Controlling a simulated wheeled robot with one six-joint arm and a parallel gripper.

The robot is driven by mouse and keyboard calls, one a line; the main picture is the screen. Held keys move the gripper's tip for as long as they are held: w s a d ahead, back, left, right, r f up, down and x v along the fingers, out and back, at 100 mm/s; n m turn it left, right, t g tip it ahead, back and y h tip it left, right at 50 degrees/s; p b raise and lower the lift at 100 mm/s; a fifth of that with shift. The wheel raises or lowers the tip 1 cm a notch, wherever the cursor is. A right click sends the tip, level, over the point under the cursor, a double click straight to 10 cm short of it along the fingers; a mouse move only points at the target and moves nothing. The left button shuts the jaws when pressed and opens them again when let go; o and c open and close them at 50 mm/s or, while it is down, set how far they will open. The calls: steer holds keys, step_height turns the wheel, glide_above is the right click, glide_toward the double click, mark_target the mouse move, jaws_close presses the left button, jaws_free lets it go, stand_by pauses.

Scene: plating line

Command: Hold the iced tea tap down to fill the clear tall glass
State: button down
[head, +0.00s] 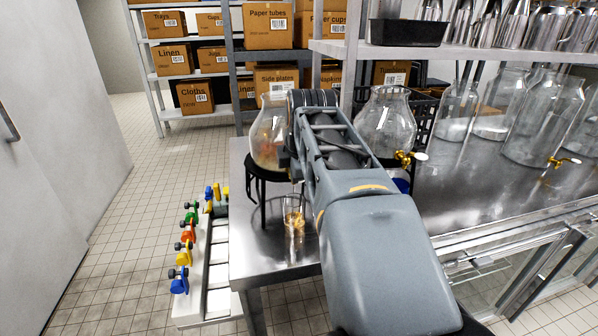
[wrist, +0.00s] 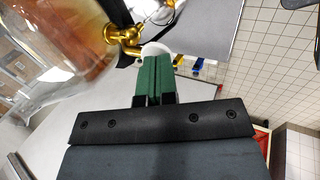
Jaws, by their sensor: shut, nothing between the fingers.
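The glass dispenser with amber iced tea (head: 268,142) stands on a black stand, partly behind my arm; it also fills the upper left of the wrist view (wrist: 60,60). Its gold tap (wrist: 122,36) has a white knob (wrist: 155,48). My gripper (wrist: 153,62) has its green fingers shut and empty, with the tips right at the white knob; I cannot tell whether they touch. In the head view my arm hides the fingers and tap. The clear tall glass (head: 294,232) stands upright on the steel counter below the dispenser, with gold-amber colour inside its upper part.
Another dispenser (head: 386,125) with a gold tap stands to the right, behind my arm. Large clear jars (head: 540,120) stand further right under a shelf. A white rack (head: 215,265) with coloured taps or valves sits left of the counter (head: 265,250). Tiled floor is free at left.

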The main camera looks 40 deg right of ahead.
steer(key=shift+r, duration=0.1)
step_height(320, 180, up, 14)
steer(key=s+a+p, duration=0.1)
steer(key=s+p, duration=0.1)
steer(key=p, duration=0.2)
steer(key=shift+s+a+f, duration=0.2)
steer(key=shift+s+f, duration=0.05)
steer(key=shift+s, duration=0.1)
stand_by(0.5)
